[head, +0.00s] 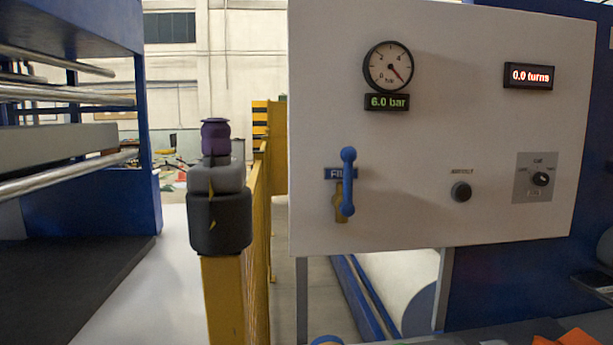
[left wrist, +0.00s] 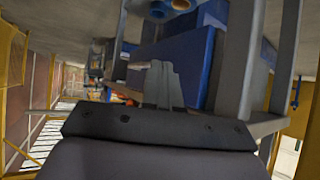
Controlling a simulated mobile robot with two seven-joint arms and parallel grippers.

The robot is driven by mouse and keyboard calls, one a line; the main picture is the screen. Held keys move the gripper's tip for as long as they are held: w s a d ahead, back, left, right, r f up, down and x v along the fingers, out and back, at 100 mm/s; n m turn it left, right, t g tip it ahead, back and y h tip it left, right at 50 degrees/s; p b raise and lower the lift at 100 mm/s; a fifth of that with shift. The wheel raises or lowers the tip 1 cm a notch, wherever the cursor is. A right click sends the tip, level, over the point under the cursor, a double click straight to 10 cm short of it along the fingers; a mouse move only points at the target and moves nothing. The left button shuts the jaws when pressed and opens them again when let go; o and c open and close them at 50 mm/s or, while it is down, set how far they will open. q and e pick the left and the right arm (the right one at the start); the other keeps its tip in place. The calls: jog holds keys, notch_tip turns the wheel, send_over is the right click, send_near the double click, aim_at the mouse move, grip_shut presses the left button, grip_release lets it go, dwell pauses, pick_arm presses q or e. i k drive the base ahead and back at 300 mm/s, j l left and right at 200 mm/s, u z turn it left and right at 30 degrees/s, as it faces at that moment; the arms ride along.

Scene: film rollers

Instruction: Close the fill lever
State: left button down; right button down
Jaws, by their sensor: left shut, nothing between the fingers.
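The blue fill lever (head: 347,182) stands nearly upright on the white panel (head: 450,120) in the head view, in front of a brass valve body (head: 340,208). A "FILL" label (head: 332,174) is partly hidden behind it. The pressure gauge (head: 388,67) above has a red needle, and its display (head: 387,102) reads 6.0 bar. My left gripper (left wrist: 162,68) shows in the left wrist view with its fingers together and nothing between them. Neither gripper can be made out in the head view.
A yellow post (head: 224,300) with a dark, grey and purple top stands left of the panel, beside a yellow fence (head: 257,210). A black knob (head: 460,192) and a selector switch (head: 540,179) sit right of the lever. The panel face around the lever is clear.

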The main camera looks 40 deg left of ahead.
aim_at(347, 155)
jog(key=k+j, duration=0.15)
jog(key=j, duration=0.2)
jog(key=k+j, duration=0.35)
jog(key=j, duration=0.3)
